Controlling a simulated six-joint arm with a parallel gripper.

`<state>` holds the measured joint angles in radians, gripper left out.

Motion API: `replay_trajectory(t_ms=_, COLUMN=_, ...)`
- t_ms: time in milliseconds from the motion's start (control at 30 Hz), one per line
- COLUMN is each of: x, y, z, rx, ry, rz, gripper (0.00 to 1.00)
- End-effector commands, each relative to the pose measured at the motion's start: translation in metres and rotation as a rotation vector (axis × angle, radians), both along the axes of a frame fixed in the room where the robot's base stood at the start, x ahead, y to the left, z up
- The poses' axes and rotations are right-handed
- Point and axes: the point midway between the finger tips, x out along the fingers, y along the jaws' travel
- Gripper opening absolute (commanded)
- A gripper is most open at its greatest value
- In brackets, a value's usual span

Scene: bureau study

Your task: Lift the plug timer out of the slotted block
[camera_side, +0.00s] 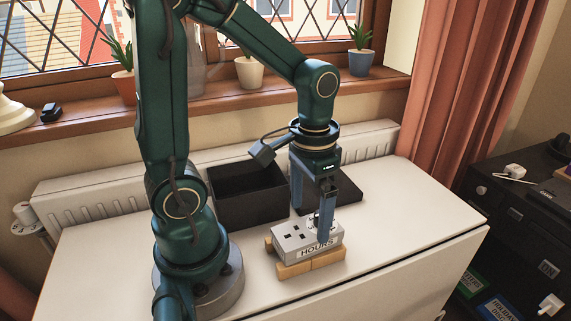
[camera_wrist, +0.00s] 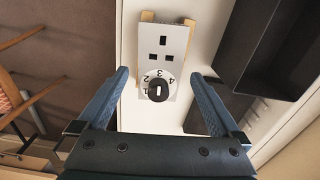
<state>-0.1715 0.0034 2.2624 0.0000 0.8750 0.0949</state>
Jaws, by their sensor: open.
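The plug timer (camera_side: 292,244) is a light grey box with socket holes, a dial and an "HOURS" label. It sits in the pale wooden slotted block (camera_side: 312,267) on the white table. In the wrist view the timer's face (camera_wrist: 176,42) shows socket holes and a black dial knob with numbers; bits of the wooden block (camera_wrist: 147,16) show at its far end. My gripper (camera_side: 311,223) points down over the timer's dial end, open and empty. In the wrist view its blue fingers stand on both sides of the timer, with gaps; contact cannot be seen.
An open black box (camera_side: 240,208) stands behind the timer, left of my gripper. A dark flat piece (camera_side: 347,190) lies behind my gripper. The white table (camera_side: 400,215) is clear to the right. A radiator and windowsill with potted plants line the back.

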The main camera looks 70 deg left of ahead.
Motion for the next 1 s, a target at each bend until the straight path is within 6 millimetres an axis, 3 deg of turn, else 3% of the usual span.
replay_trajectory(t_ms=400, x=-0.001, y=0.000, z=-0.043, rx=0.000, ry=0.006, rz=0.003, gripper=1.00)
replay_trajectory(t_ms=800, x=0.000, y=0.000, z=-0.049, rx=0.001, ry=0.000, rz=0.003, gripper=1.00)
replay_trajectory(t_ms=1000, x=0.000, y=0.000, z=-0.049, rx=0.001, ry=0.000, rz=0.003, gripper=0.23)
